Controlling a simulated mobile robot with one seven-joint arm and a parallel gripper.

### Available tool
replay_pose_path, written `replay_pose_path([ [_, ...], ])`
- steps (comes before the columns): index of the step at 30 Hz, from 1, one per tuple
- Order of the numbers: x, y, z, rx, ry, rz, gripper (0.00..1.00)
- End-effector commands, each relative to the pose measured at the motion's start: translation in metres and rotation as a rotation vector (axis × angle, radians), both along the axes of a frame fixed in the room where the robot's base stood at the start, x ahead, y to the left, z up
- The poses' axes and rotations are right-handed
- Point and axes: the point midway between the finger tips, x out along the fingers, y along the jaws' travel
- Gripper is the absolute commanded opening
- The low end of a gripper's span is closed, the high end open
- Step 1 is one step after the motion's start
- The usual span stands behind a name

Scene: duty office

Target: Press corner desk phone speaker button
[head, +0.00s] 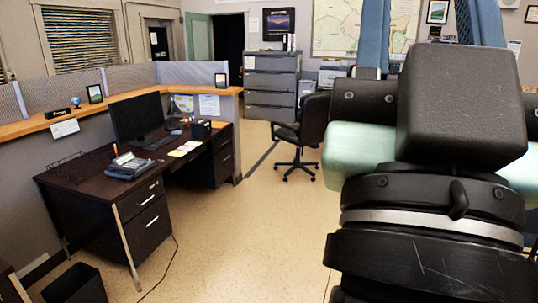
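A grey desk phone (132,167) sits on the front part of the dark corner desk (85,182), left of the picture's middle. Its buttons are too small to tell apart, so I cannot pick out the speaker button. My arm fills the right side of the head view, well apart from the phone. My gripper's fingers do not show in this view.
A monitor (137,118), a keyboard and papers (186,148) share the desk. A partition with a wooden ledge stands behind it. A black office chair (301,133) and grey filing cabinet (271,85) are farther back. A dark bin (76,285) stands front left. The middle floor is clear.

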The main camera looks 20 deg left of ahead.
Motion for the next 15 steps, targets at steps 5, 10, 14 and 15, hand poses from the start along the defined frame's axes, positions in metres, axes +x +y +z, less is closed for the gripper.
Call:
replay_pose_path([
  [5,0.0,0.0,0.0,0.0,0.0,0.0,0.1],
  [10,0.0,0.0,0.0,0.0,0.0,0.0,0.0],
  [14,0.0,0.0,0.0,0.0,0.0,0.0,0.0],
  [15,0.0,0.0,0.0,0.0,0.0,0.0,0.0],
])
